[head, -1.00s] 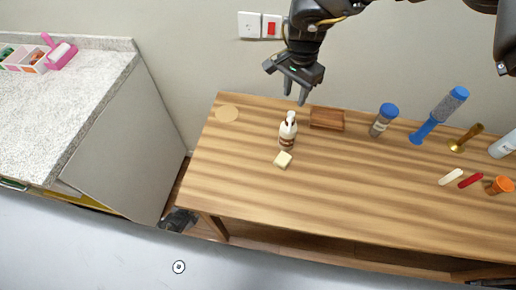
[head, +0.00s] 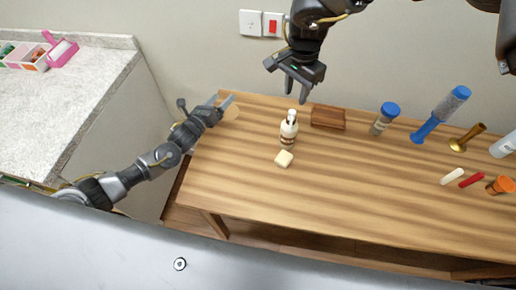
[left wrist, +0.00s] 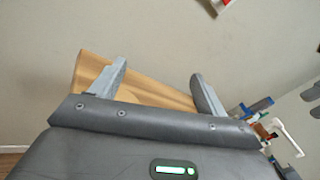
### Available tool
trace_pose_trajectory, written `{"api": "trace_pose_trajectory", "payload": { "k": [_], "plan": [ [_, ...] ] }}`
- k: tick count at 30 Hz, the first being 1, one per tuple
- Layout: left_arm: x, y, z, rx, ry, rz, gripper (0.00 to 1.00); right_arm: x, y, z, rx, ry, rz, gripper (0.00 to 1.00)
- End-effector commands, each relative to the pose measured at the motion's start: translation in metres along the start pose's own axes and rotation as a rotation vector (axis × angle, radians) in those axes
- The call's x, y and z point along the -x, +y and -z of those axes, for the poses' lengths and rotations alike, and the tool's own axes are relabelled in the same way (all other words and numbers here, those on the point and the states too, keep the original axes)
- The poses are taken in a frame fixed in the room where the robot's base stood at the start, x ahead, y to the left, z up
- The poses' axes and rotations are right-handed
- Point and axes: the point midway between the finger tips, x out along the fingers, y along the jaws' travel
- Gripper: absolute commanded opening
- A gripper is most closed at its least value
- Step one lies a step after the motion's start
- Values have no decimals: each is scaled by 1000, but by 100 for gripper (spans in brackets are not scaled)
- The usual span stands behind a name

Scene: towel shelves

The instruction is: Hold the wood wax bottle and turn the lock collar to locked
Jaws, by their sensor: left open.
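The wood wax bottle, seemingly the white pump bottle (head: 288,131) with a brown band, stands upright on the wooden table (head: 340,195) in the head view. Its lock collar is too small to read. My left gripper (head: 226,103) is open and empty over the table's far left corner, left of the bottle and apart from it. In the left wrist view my left gripper (left wrist: 161,78) shows both fingers spread with nothing between them. My right gripper (head: 296,93) points down above and behind the bottle, fingers apart and empty.
The table's front middle is clear.

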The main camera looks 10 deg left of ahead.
Motion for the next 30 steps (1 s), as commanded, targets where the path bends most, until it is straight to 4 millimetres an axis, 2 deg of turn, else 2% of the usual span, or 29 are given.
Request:
{"api": "trace_pose_trajectory", "payload": {
  "k": [1, 6, 9, 12, 16, 22, 26, 30],
  "plan": [
    [6, -26, 18, -71, 28, 49, 75, 0, 0, 0, 0, 0, 0, 36],
    [36, -99, 71, -288, 90, 194, 75, 0, 0, 0, 0, 0, 0, 36],
    [54, -131, 93, -377, 107, 263, 75, 0, 0, 0, 0, 0, 0, 36],
    [69, -154, 107, -440, 113, 313, 75, 0, 0, 0, 0, 0, 0, 36],
    [80, -171, 117, -486, 115, 350, 75, 0, 0, 0, 0, 0, 0, 36],
    [84, -177, 120, -504, 115, 363, 75, 0, 0, 0, 0, 0, 0, 36],
    [76, -179, 122, -503, 114, 363, 75, 0, 0, 0, 0, 0, 0, 36],
    [57, -186, 125, -503, 113, 364, 75, 0, 0, 0, 0, 0, 0, 36]
  ]
}}
